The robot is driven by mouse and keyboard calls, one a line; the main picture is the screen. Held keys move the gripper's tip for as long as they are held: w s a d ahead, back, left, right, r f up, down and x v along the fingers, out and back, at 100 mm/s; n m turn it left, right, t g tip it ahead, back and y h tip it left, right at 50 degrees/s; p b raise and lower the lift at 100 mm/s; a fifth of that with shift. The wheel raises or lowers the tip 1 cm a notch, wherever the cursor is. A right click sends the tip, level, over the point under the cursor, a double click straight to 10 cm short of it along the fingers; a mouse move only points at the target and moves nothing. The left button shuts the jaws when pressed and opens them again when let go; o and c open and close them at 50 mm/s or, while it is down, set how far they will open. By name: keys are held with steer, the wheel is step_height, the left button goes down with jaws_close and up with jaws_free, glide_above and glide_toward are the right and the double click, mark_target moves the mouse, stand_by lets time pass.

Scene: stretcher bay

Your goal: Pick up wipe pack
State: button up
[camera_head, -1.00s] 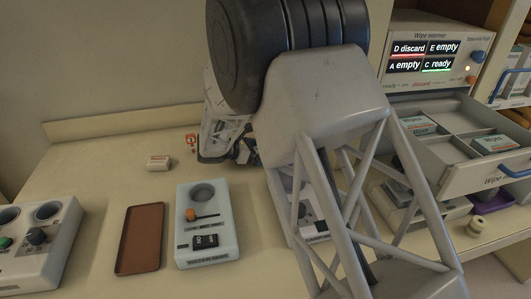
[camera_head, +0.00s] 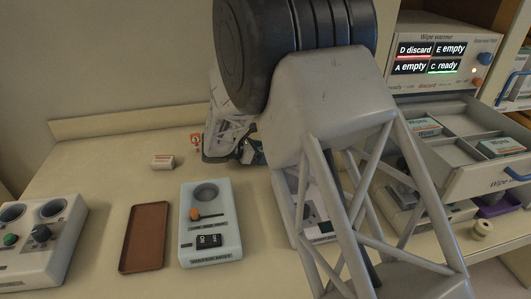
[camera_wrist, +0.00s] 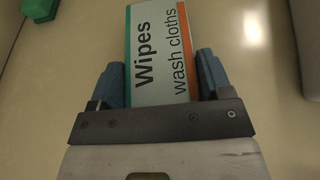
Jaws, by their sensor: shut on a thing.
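The wipe pack (camera_wrist: 160,55) is a pale box with a green edge and an orange edge, lettered "Wipes wash cloths". In the wrist view it lies between the two blue fingers of my gripper (camera_wrist: 161,75), which is shut on it. In the head view my gripper (camera_head: 243,153) is low over the back of the counter, mostly behind my own arm, and the held pack is largely hidden there. I cannot tell whether the pack touches the counter.
The wipe warmer (camera_head: 440,62) reads D discard, C ready, A and E empty. Its open drawer (camera_head: 480,185) holds packs (camera_head: 500,147). The counter's left back is clear.

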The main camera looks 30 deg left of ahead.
steer(key=shift+r, duration=5)
